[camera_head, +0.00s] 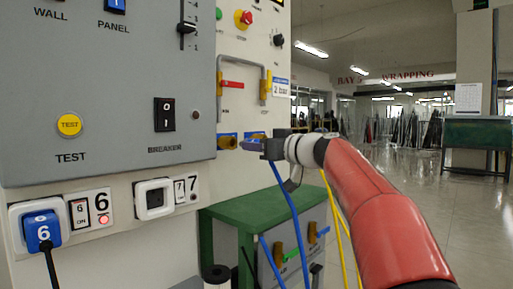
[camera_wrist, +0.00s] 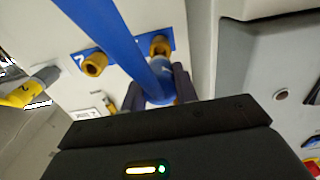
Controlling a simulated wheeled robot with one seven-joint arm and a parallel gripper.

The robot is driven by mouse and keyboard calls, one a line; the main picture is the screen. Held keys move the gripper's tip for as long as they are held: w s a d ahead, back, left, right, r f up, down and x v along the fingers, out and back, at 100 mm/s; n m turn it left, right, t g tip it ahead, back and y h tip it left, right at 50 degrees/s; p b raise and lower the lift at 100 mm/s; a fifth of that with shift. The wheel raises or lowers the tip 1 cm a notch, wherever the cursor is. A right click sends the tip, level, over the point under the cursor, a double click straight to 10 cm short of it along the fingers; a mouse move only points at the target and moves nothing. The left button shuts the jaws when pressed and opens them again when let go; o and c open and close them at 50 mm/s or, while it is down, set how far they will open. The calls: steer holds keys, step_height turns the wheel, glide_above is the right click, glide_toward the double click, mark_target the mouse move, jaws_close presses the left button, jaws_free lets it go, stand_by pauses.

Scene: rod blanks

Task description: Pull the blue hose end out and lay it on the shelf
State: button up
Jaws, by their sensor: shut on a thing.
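My gripper (camera_head: 264,147) is in front of the panel's lower right side, shut on the blue hose end. In the wrist view, the blue hose end (camera_wrist: 160,88) sits between the two dark fingers. The blue hose (camera_head: 286,192) hangs down from my gripper past the green-topped shelf (camera_head: 222,209). Two brass ports on blue plates are by the hose end: a left one (camera_head: 227,142) and a right one, clearer in the wrist view (camera_wrist: 160,46). The hose end is close to that right port; I cannot tell whether they touch.
Yellow hoses (camera_head: 337,215) hang right of the blue one. A yellow hose end (camera_wrist: 22,95) shows at the wrist view's left. Valves with green and blue handles are on the front below the shelf top. The grey breaker panel (camera_head: 100,110) stands left; open floor lies right.

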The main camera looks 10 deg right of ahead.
steer(key=b+v, duration=0.2)
steer(key=v, duration=0.4)
steer(key=shift+b, duration=0.4)
stand_by(0.4)
